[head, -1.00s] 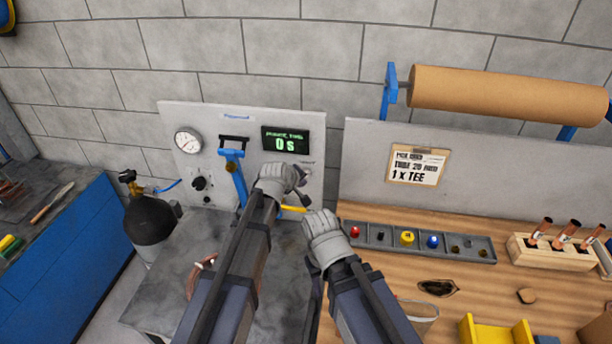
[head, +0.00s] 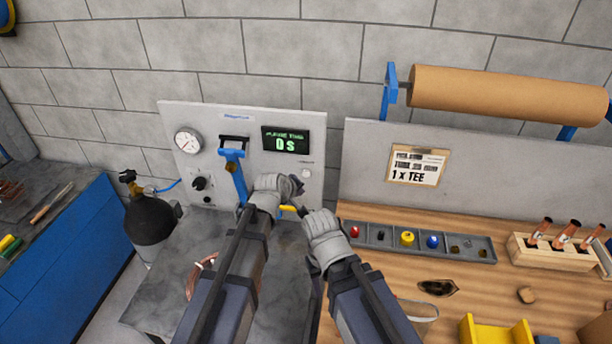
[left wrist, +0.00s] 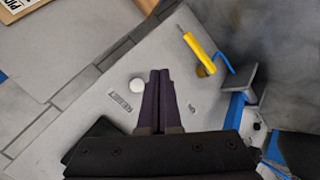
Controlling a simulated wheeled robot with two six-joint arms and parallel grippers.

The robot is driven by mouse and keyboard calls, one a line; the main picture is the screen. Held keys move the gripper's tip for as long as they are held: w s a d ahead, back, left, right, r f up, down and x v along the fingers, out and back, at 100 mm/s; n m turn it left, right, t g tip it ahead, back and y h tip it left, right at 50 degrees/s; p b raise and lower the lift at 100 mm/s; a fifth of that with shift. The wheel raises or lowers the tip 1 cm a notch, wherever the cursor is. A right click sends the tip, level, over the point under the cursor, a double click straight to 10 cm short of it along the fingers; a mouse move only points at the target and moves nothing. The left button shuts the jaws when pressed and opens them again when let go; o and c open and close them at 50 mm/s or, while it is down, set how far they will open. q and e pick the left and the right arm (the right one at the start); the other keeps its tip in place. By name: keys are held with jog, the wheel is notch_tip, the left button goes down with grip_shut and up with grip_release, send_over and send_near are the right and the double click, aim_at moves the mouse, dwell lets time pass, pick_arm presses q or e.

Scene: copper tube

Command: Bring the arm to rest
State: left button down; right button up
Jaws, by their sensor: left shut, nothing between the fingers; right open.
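My left gripper (head: 297,184) is in front of the lower right part of the grey gauge panel (head: 230,118) in the head view. In the left wrist view its two dark fingers (left wrist: 160,78) are together with nothing between them. They overlap the panel near a white round button (left wrist: 137,85); whether they touch it I cannot tell. My right gripper (head: 303,212) is lower and to the right, close to the left one, and open. Its fingertips are small and partly hidden in the head view. A yellow handle (left wrist: 200,48) shows beside the fingers in the left wrist view.
A timer screen (head: 286,141) reads 0 s. A blue bracket (head: 236,172) stands on the panel. A dark gas cylinder (head: 150,218) is at the left. A parts tray (head: 375,236) and a wooden block with copper tubes (head: 553,252) are on the right bench. Curved copper (head: 196,275) lies on the grey bench.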

pick_arm(q)
jog(key=s+a+f+m+g+y+b, duration=0.1)
jog(key=s+f+m+g+b, duration=0.1)
jog(key=s, duration=0.7)
jog(key=s+a+f+m+g+y+b, duration=0.2)
jog(key=s+f+m, duration=0.3)
jog(key=s, duration=0.4)
jog(key=s+a+f+m+g+y+b, duration=0.2)
jog(key=s+f+m+g, duration=0.2)
jog(key=s, duration=0.5)
jog(key=shift+f+g, duration=0.3)
jog(key=shift+f, duration=0.45)
jog(key=shift+a, duration=0.15)
